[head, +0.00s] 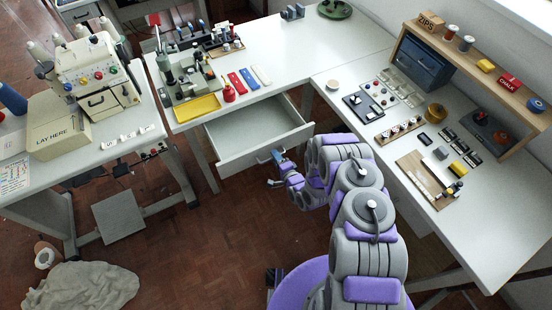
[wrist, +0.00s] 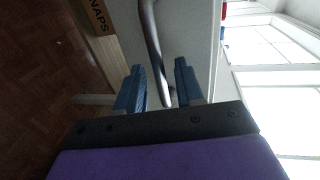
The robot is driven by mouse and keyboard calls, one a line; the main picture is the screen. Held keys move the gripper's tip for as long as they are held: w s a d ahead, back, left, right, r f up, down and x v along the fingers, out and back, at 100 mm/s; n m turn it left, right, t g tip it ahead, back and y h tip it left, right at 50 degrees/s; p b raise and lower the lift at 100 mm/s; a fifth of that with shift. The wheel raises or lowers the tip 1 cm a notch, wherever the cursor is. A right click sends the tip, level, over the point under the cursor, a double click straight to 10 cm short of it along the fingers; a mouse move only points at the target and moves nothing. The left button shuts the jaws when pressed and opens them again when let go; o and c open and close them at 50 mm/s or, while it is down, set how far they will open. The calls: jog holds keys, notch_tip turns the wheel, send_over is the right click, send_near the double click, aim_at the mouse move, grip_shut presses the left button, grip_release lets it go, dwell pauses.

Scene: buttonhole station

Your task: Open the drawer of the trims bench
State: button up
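The drawer (head: 262,129) under the white bench at the back is pulled well out. Its pale inside shows and looks empty from here. My gripper (head: 270,170) is just in front of the drawer front (head: 245,158), in the head view. In the wrist view, a curved grey bar handle (wrist: 152,40) on the drawer's pale front (wrist: 188,35) runs down between the two blue fingers of my gripper (wrist: 160,88). The fingers are apart, with a gap visible beside the handle. The handle is hidden or too small to tell in the head view.
A wooden piece marked SNAPS (wrist: 98,17) shows at the wrist view's left. A yellow tray (head: 197,107) and small coloured items lie on the bench (head: 290,60). A side bench (head: 480,205) stands right, a machine table (head: 110,150) left. Floor before the drawer is clear.

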jog(key=shift+a, duration=0.1)
jog(key=p+v, duration=0.1)
jog(key=v, duration=1.6)
jog(key=shift+d, duration=0.25)
jog(key=shift+s, duration=0.1)
